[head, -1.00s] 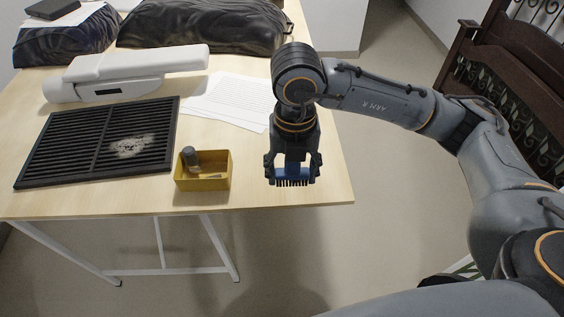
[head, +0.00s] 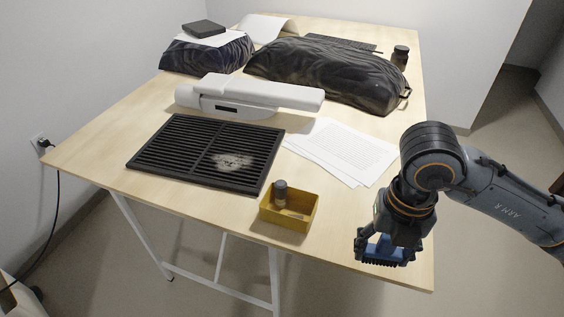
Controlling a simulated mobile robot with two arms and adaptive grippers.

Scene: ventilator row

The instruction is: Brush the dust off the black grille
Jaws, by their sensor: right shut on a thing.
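The black grille (head: 190,150) lies flat on the wooden table, left of centre. A pale patch of dust (head: 232,161) covers part of its right half. My right gripper (head: 385,247) is shut on a blue brush (head: 378,250) with dark bristles pointing down. It holds the brush near the table's front right edge, to the right of the grille and apart from it. Whether the bristles touch the table is hard to tell. My left gripper is not in view.
A yellow box (head: 289,212) with a small grey-capped item (head: 280,192) stands between grille and brush. White papers (head: 345,152) lie behind it. A white device (head: 250,97) and a dark covered bulk (head: 325,72) stand farther back. Bare table lies left of the grille.

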